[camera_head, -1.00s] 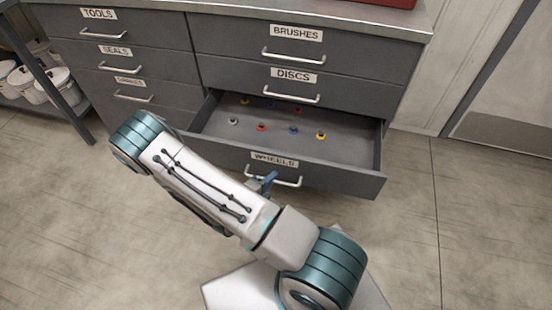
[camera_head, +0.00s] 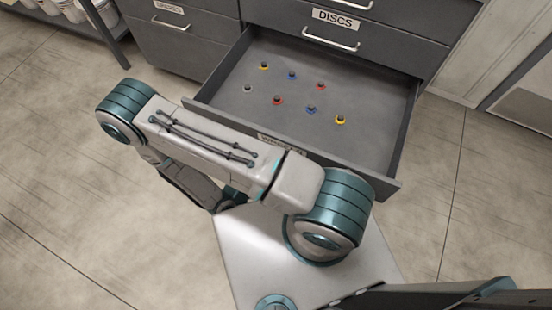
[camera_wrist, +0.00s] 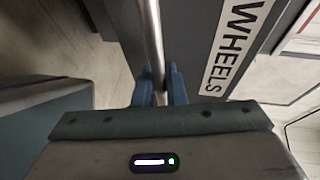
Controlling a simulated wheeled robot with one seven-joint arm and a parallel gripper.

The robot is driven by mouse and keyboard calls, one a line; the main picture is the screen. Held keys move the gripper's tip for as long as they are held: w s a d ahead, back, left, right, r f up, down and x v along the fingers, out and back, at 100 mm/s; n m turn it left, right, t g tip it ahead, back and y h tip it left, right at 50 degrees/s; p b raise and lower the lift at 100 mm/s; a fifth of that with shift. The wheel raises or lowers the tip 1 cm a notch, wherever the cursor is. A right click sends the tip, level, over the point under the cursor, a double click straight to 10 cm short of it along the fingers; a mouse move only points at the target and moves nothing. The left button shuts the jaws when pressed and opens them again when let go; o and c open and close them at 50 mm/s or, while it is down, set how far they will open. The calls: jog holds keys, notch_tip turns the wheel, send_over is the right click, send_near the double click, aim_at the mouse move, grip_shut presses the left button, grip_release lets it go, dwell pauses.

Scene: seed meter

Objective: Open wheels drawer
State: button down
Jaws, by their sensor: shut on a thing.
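The wheels drawer (camera_head: 233,121) is pulled well out of the grey cabinet, below the drawer labelled DISCS. Several small wheels in yellow, blue, red and grey stand on its floor. In the wrist view, the WHEELS label (camera_wrist: 235,45) lies on the drawer front beside its metal bar handle (camera_wrist: 153,38). My gripper (camera_wrist: 160,84) has its two blue fingers on either side of this handle and is shut on it. In the head view my arm hides the handle, the gripper and part of the drawer front.
The DISCS drawer (camera_head: 375,40) above is closed, as is the drawer to the left (camera_head: 180,30). White buckets (camera_head: 72,10) stand on a shelf at the upper left. The floor (camera_head: 60,180) at the left is clear.

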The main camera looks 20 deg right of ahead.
jog(key=c, duration=1.8)
grip_release()
jog(key=p+v, duration=0.1)
jog(key=v, duration=1.2)
jog(key=shift+s+a+r, duration=0.1)
jog(key=shift+s+a, duration=0.05)
jog(key=shift+a, duration=0.2)
jog(key=w+d+r+m+g+y+p, duration=0.3)
jog(key=r+m+g+p, duration=0.2)
jog(key=r+m, duration=0.65)
jog(key=w+d+r+m+g+y+p, duration=0.2)
jog(key=w+d+r+m+g+p, duration=0.15)
jog(key=r+m, duration=0.85)
jog(key=d+r+m+t+y+p, duration=0.1)
jog(key=d+r+m+y+p, duration=0.1)
jog(key=r+m, duration=0.4)
jog(key=s+d+r+m+t+y+p, duration=0.1)
jog(key=r+m, duration=0.5)
jog(key=r, duration=0.6)
jog(key=d+r+m+t+y+p, duration=0.3)
jog(key=r+m+y+p, duration=0.3)
jog(key=r, duration=0.4)
jog(key=shift+s+d+y+p, duration=0.15)
jog(key=shift+d+p, duration=0.05)
jog(key=shift+d, duration=0.2)
jog(key=shift+s+d+y+p, duration=0.1)
jog(key=shift+d+y+p, duration=0.1)
jog(key=shift+d, duration=0.25)
